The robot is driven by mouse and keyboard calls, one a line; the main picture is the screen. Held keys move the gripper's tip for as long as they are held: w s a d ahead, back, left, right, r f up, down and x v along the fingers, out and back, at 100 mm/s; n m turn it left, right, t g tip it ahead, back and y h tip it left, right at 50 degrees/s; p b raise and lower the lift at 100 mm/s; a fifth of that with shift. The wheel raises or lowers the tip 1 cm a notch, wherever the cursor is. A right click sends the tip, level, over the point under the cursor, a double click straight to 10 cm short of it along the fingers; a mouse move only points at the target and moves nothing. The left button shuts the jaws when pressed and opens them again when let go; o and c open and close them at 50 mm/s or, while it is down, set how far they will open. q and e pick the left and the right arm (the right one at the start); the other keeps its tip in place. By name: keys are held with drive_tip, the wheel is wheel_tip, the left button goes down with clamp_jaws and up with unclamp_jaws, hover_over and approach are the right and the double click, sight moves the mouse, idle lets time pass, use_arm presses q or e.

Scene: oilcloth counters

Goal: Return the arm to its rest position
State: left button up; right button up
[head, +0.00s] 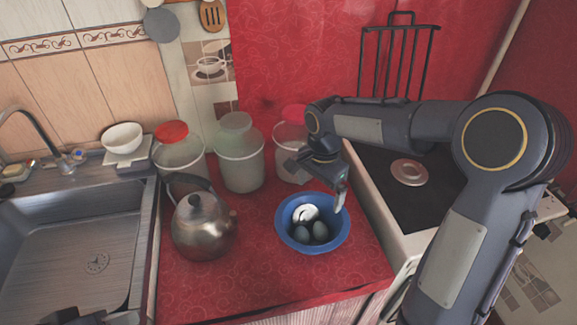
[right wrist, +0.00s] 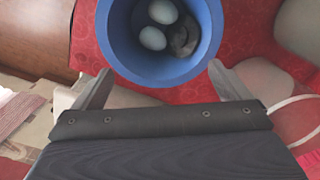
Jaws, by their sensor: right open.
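My right arm (head: 465,225) reaches in from the right in the head view, over the stove and toward the counter. My right gripper (head: 340,190) is above the right rim of a blue bowl (head: 283,241). In the right wrist view its two fingers (right wrist: 158,90) are spread apart with nothing between them. The blue bowl (right wrist: 108,42) lies just beyond the fingertips there and holds a few egg-like items. A piece of my left arm (head: 75,316) may show at the bottom left edge; its gripper cannot be made out.
A metal kettle (head: 203,228) stands left of the bowl on the red counter (head: 265,280). Canisters, such as the middle one (head: 240,160), stand behind. The stove (head: 410,190) with a black rack (head: 398,60) is at right. The sink (head: 70,240) is at left.

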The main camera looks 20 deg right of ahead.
drive_tip(key=s+r+n+t+y, duration=0.2)
drive_tip(key=s+n, duration=0.3)
drive_tip(key=s, duration=0.6)
drive_tip(key=s+a+r+n+t+y, duration=0.1)
drive_tip(key=s+r+n+t, duration=0.2)
drive_tip(key=s+n, duration=0.3)
drive_tip(key=shift+s+t+y, duration=0.3)
drive_tip(key=shift+s+y, duration=0.1)
drive_tip(key=shift+s, duration=2.25)
drive_tip(key=shift+a+r, duration=0.1)
